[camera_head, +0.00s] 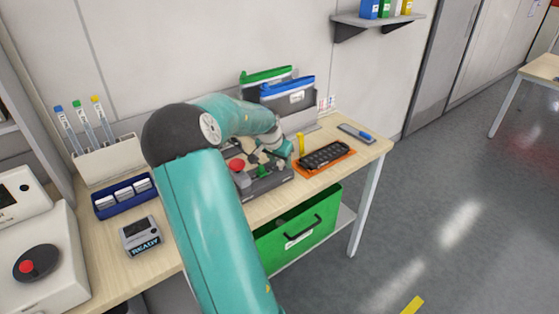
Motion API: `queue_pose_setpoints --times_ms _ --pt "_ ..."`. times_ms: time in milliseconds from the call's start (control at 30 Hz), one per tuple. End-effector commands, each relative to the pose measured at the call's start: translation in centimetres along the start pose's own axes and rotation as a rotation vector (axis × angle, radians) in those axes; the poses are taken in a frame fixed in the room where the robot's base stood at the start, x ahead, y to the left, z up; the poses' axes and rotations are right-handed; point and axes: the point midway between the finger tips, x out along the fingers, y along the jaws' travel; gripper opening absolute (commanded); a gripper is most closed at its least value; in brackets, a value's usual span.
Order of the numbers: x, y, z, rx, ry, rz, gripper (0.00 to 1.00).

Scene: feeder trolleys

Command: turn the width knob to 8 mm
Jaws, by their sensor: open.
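A dark grey feeder device (268,186) sits on the wooden bench, partly hidden behind my arm. It has a red round part (237,165) at its left and a small green part (263,171) near its front. I cannot tell which part is the width knob, and no mm scale is readable. My gripper (258,158) is open over the back of the device. Its fingertips are small and hard to make out, and I cannot tell whether they touch anything.
An orange tray with a black insert (325,158) and a yellow upright piece (301,144) stand right of the device. Blue and green pouches (287,92) stand behind. A READY box (141,236) is at left.

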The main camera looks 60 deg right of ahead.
Motion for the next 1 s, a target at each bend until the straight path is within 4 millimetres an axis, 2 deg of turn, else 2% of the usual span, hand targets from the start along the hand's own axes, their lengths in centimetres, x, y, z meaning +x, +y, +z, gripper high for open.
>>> queue_pose_setpoints --times_ms 267,500,767,1000 --pt "0.22 -0.05 0.01 0.0 0.0 -0.001 0.49" --pt "0.2 -0.03 0.01 0.0 0.0 -0.001 0.04" --pt "0.18 0.0 0.0 -0.016 0.0 -0.007 0.04" --pt "0.15 0.19 -0.07 -0.097 0.0 -0.044 0.04"
